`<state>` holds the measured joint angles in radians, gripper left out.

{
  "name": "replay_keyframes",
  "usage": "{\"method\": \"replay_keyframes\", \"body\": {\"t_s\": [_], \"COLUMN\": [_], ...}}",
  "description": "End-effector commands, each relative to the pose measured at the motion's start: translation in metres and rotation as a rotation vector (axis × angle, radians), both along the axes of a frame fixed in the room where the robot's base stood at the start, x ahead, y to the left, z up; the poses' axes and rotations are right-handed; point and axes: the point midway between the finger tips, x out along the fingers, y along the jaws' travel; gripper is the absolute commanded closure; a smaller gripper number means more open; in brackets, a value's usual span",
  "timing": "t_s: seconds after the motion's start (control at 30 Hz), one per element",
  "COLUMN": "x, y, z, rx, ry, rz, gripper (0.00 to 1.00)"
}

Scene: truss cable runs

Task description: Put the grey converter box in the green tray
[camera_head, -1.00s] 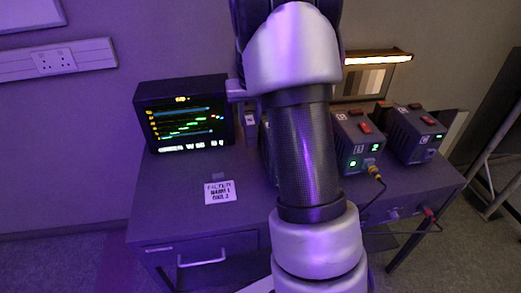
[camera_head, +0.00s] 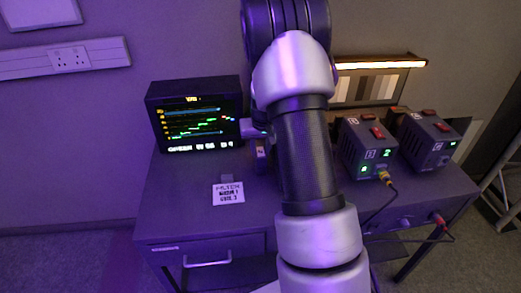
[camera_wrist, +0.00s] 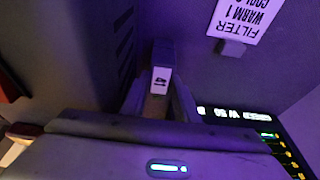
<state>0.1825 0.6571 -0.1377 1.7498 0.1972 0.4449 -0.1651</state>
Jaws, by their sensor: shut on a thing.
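A small grey box with a white label (camera_wrist: 163,53), which looks like the converter box, sits between the fingers of my gripper (camera_wrist: 158,103) in the wrist view. My gripper is shut on it. In the head view the box (camera_head: 261,153) shows just left of my arm, low over the desk, right of the monitor. I cannot tell whether it touches the desk. My gripper (camera_head: 258,136) is mostly hidden behind my arm there. I see no green tray in either view.
The monitor (camera_head: 198,118) stands left on the desk (camera_head: 170,205), with a filter sign (camera_head: 228,193) in front. Two dark units with red switches (camera_head: 367,148) (camera_head: 428,140) stand right, one with a cable. A vented dark side (camera_wrist: 75,45) is close left in the wrist view.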

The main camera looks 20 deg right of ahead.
Motion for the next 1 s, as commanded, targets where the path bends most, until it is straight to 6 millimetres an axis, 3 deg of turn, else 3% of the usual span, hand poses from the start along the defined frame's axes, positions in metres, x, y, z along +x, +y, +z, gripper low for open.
{"method": "replay_keyframes", "body": {"t_s": [0.17, 0.2, 0.6, 1.0], "x": [0.0, 0.0, -0.001, -0.023], "y": [0.0, 0.0, 0.0, 0.007], "z": [-0.004, -0.003, 0.005, 0.082], "rx": [0.0, 0.0, 0.0, -0.001], "ry": [-0.001, 0.0, -0.001, -0.004], "rz": [0.0, 0.0, 0.0, 0.001], "gripper": [1.0, 0.66, 0.65, 0.65]}}
